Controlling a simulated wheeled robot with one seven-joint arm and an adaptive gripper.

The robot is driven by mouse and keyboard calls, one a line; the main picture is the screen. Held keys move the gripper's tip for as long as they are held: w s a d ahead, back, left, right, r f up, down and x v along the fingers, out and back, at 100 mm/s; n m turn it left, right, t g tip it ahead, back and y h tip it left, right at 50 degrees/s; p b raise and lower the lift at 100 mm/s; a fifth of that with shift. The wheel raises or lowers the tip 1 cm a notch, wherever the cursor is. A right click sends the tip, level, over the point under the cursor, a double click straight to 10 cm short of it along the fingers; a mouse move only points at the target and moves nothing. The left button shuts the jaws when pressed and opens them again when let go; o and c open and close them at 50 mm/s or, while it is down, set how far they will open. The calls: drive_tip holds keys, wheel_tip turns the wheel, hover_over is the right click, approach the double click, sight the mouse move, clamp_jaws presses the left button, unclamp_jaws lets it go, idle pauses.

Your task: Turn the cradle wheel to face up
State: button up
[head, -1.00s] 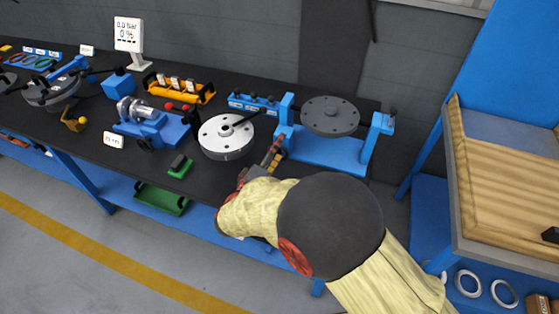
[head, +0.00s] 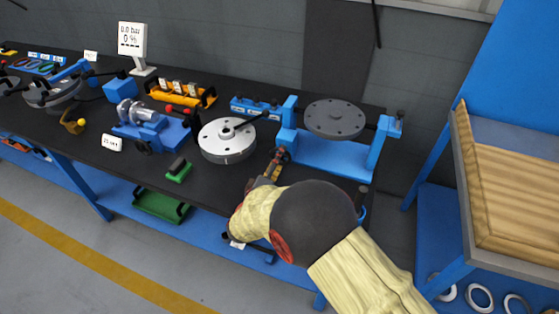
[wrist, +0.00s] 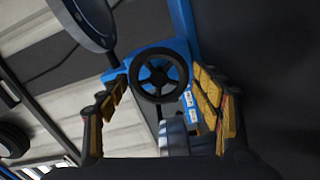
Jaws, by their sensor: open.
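The blue cradle (head: 325,154) stands at the right end of the black bench and carries a dark round flange (head: 335,118) lying flat between its two posts. In the wrist view the black spoked cradle wheel (wrist: 159,75) sits on the side of a blue post (wrist: 183,22). My gripper (wrist: 161,82) is open, with one yellow-and-black finger on each side of the wheel in the picture. I cannot tell whether the fingers touch it. In the head view my gripper (head: 278,160) is at the left post; my forearm covers part of the bench edge, and the wheel is hidden.
A light flanged disc (head: 226,142) with a dark handle lies left of the cradle. A blue vice (head: 152,127), an orange tray (head: 181,94), a green block (head: 178,171) and a display (head: 131,38) stand farther left. A shelf with a wooden crate (head: 515,185) is at right.

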drive_tip(key=shift+x, duration=0.8)
drive_tip(key=shift+c, duration=1.2)
drive_tip(key=c, duration=0.6)
